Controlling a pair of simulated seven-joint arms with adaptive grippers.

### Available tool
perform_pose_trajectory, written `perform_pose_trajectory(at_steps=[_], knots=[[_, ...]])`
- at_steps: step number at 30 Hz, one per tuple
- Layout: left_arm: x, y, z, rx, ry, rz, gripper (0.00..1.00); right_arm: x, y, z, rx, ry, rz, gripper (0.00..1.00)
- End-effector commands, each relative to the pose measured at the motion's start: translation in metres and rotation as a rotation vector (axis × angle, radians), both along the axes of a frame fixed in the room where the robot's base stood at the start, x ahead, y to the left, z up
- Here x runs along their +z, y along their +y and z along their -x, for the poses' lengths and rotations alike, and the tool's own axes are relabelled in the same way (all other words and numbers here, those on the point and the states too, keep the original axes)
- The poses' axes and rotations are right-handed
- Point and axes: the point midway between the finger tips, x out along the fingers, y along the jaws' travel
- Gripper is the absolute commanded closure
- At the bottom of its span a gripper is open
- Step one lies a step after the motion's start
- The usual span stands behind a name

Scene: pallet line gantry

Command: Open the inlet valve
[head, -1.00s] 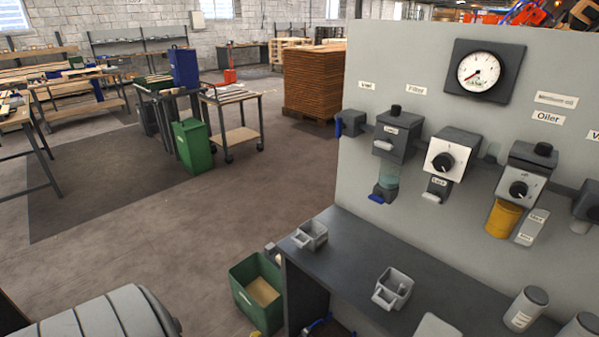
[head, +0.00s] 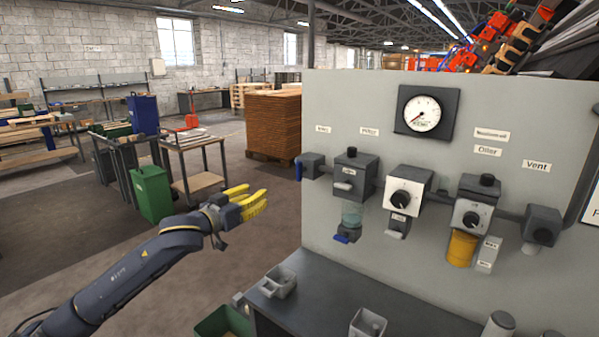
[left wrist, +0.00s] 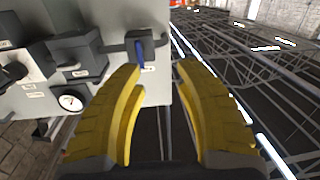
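The inlet valve (head: 313,165) is a dark grey block at the left end of the pipe row on the grey panel. Its blue lever (head: 298,171) hangs down on its left side. The label above is too small to read surely. In the left wrist view, which is upside down, the valve (left wrist: 148,46) and blue lever (left wrist: 139,54) show just beyond the fingertips. My left gripper (head: 257,195) has yellow fingers and is in front of and left of the valve, apart from it. In the left wrist view its fingers (left wrist: 160,70) are spread and empty. My right gripper is not in view.
To the right along the pipe are a filter (head: 355,170), a regulator (head: 407,190), an oiler (head: 473,203) and a vent block (head: 542,226). A gauge (head: 423,113) is above. A dark shelf (head: 320,300) with grey cups juts out below.

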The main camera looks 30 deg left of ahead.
Motion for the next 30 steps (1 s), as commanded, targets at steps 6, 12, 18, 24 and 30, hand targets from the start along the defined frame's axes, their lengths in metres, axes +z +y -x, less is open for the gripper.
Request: perform_pose_trajectory(at_steps=[6,12,18,24,30], knots=[[0.033,-0.031,0.013,-0.078,-0.021,-0.028,0.66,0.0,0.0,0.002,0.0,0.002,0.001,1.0],[0.036,-0.034,0.006,-0.085,-0.023,-0.029,0.66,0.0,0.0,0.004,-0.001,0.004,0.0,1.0],[0.036,-0.036,-0.011,-0.084,-0.024,-0.028,0.66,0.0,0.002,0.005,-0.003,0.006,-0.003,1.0],[0.036,-0.037,-0.031,-0.083,-0.024,-0.028,0.66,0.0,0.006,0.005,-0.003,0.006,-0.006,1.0],[0.036,-0.039,-0.052,-0.083,-0.024,-0.027,0.66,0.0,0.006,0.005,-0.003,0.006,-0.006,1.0]])
